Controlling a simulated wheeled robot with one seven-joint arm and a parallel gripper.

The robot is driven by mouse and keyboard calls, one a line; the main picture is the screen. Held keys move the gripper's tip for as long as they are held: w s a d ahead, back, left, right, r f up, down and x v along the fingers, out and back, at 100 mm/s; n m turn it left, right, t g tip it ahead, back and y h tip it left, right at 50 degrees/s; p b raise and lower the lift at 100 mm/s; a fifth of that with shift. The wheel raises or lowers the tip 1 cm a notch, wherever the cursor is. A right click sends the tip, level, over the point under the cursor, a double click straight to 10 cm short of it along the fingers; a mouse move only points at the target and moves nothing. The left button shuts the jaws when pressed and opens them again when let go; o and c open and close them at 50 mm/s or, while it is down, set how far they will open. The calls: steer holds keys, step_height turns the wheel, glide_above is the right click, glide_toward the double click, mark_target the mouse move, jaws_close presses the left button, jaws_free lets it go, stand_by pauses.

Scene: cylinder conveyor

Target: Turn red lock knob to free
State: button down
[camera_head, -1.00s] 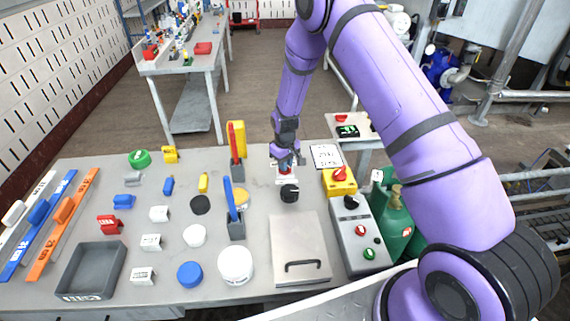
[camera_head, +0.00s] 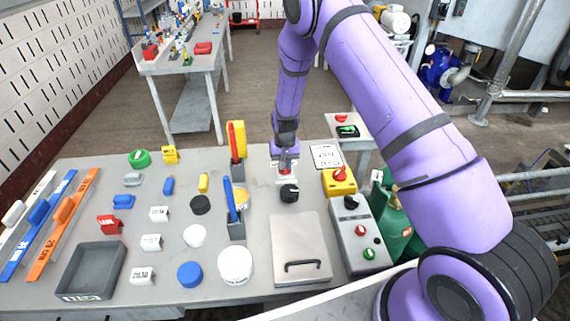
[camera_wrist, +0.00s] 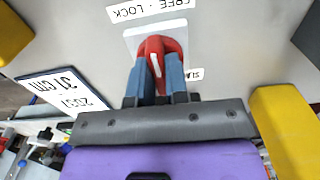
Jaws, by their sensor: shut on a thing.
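The red lock knob (camera_wrist: 156,46) stands on a pale plate (camera_wrist: 135,33) on the grey table, in the wrist view. A white line marks its top. A label reading "FREE · LOCK" (camera_wrist: 150,8) lies beside the plate and shows upside down. My gripper (camera_wrist: 158,75) has its two blue-grey fingers on either side of the knob and is shut on it. In the head view my gripper (camera_head: 285,166) is at the far middle of the table, and the red knob (camera_head: 285,171) shows only as a small patch beneath it.
A yellow box with a red switch (camera_head: 339,181) and a printed card (camera_head: 326,156) are close on the right. A black knob (camera_head: 289,193) is just in front. Blue- and red-handled levers (camera_head: 232,205) stand to the left. A lidded panel (camera_head: 300,250) lies nearer.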

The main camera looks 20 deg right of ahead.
stand_by(0.4)
steer(key=c, duration=1.1)
jaws_free()
step_height(320, 180, up, 11)
steer(key=shift+f, duration=0.1)
